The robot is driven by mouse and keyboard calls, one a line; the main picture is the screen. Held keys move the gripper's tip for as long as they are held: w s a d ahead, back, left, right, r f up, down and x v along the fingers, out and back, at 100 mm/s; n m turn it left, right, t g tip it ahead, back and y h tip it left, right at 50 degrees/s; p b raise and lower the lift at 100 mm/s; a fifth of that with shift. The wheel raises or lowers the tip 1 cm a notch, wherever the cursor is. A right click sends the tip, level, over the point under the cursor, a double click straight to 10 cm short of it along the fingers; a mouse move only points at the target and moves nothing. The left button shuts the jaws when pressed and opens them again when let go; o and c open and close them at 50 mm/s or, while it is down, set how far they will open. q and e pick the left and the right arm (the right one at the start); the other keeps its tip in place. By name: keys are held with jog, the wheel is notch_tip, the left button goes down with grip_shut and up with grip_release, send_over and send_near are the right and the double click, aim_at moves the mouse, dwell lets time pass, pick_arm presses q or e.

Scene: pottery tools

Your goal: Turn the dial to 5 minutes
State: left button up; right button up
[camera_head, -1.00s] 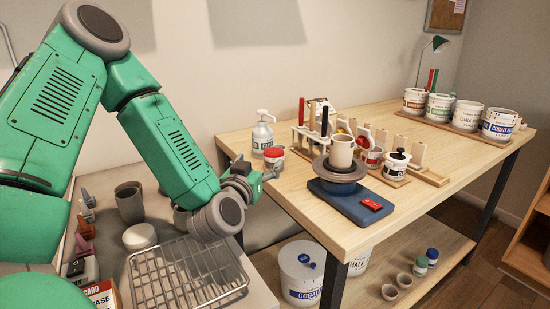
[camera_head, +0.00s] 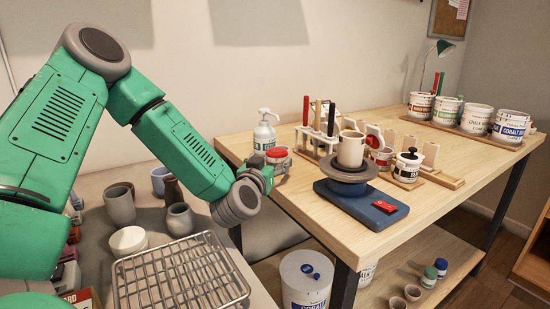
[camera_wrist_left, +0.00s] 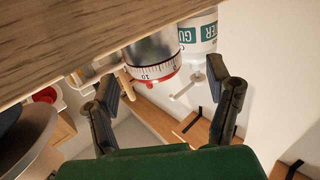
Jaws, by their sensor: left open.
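The dial is a round timer with a red top and a white numbered band (camera_head: 277,156), standing on the left end of the wooden table beside a white pump bottle. In the left wrist view the timer (camera_wrist_left: 153,62) appears tilted over, with "10" readable on its scale. My left gripper (camera_head: 266,172) is at the table's left edge, just in front of the timer and partly hidden by its own wrist. In the left wrist view its two fingers (camera_wrist_left: 166,98) are spread wide and empty, with the timer beyond and between them. My right gripper is not in view.
The pump bottle (camera_head: 264,133) stands close behind the timer. A tool rack (camera_head: 318,138) is to its right. A small wheel (camera_head: 347,172) on a blue base (camera_head: 360,205) carries a cup. A wire rack (camera_head: 180,274) and several pots lie on the lower left surface.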

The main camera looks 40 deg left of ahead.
aim_at(275, 159)
pick_arm(q)
jog(key=x, duration=0.2)
jog(key=shift+w, duration=0.4)
jog(key=shift+w+r, duration=0.15)
jog(key=shift+w, duration=0.55)
jog(key=shift+a, duration=0.15)
jog(key=shift+c, duration=0.8)
jog(key=shift+a, duration=0.15)
jog(key=c, duration=1)
jog(key=shift+d+n+g+y, duration=0.3)
jog(key=shift+n+g+y, duration=0.3)
jog(key=shift+y, duration=0.4)
jog(key=shift+a, duration=0.25)
jog(key=shift+d, duration=0.15)
